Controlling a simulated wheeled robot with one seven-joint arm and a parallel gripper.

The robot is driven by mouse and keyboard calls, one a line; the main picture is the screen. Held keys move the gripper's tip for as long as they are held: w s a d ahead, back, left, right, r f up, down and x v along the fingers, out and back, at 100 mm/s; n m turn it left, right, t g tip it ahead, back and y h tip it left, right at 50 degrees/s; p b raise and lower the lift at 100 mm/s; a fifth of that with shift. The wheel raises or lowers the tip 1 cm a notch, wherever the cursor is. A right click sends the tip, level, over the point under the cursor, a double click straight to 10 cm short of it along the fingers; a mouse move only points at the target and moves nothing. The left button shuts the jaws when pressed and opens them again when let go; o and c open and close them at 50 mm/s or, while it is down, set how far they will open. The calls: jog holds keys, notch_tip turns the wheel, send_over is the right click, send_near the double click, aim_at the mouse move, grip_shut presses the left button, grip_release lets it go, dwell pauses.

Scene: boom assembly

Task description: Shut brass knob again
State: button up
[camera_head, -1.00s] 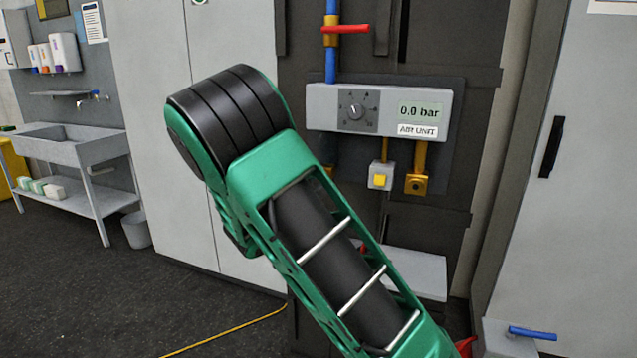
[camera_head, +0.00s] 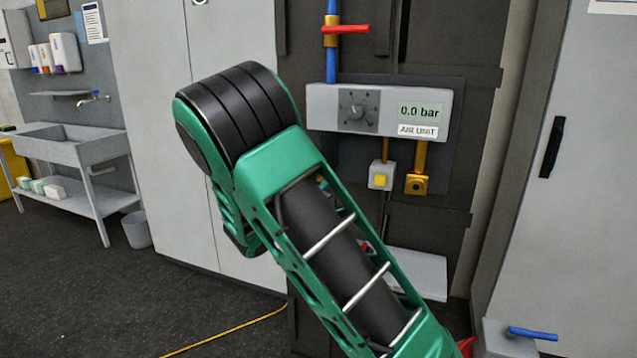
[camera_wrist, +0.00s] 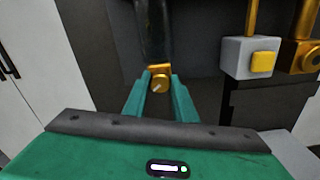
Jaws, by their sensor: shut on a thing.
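The brass knob (camera_wrist: 158,82) shows in the wrist view at the bottom end of a dark, see-through upright bowl with brass fitting. My gripper (camera_wrist: 161,86) has its two green fingers on either side of the knob and is shut on it. In the head view my green and black arm hides the knob and my fingers. The air unit (camera_head: 378,110) reads 0.0 bar. I cannot tell from the frames whether the knob is open or closed.
A yellow button on a grey box (camera_wrist: 264,62) and a brass fitting (camera_wrist: 303,55) stand just right of my gripper. A red-handled valve (camera_head: 345,29) sits above the air unit. A grey shelf (camera_head: 415,272) is below. A blue lever (camera_head: 532,333) is at lower right.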

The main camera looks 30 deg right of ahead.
jog(key=shift+w+a+n, duration=0.2)
jog(key=shift+a+n, duration=0.1)
jog(key=shift+n, duration=0.3)
jog(key=o, duration=1)
jog(key=shift+o, duration=0.2)
jog(key=shift+d, duration=0.1)
jog(key=shift+s, duration=0.15)
jog(key=v, duration=1)
jog(key=shift+a, duration=0.3)
jog(key=shift+s+f, duration=0.1)
jog(key=shift+s, duration=0.05)
